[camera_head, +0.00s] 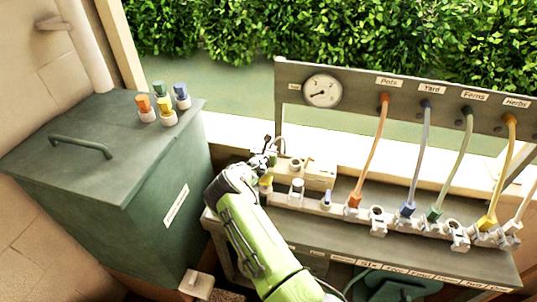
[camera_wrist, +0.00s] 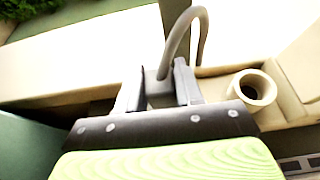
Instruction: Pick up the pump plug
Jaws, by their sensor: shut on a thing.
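My gripper (camera_head: 264,160) is at the left end of the beige block behind the connector bench. In the wrist view my gripper (camera_wrist: 162,85) is shut, with a grey cord (camera_wrist: 178,40) rising from between its fingers and looping over. I take this corded piece as the pump plug; its body is mostly hidden by the fingers and the gripper's dark front. The cord also shows as a pale loop in the head view (camera_head: 281,143). I cannot tell whether the plug is seated or lifted. A round beige open socket (camera_wrist: 252,89) is just right of the fingers.
A dark green lidded box (camera_head: 110,160) stands left, with several coloured caps on top. To the right, a labelled board (camera_head: 350,85) carries a gauge and coloured hoses running down to white connectors on the grey bench (camera_head: 330,232). A hedge (camera_head: 330,30) is behind.

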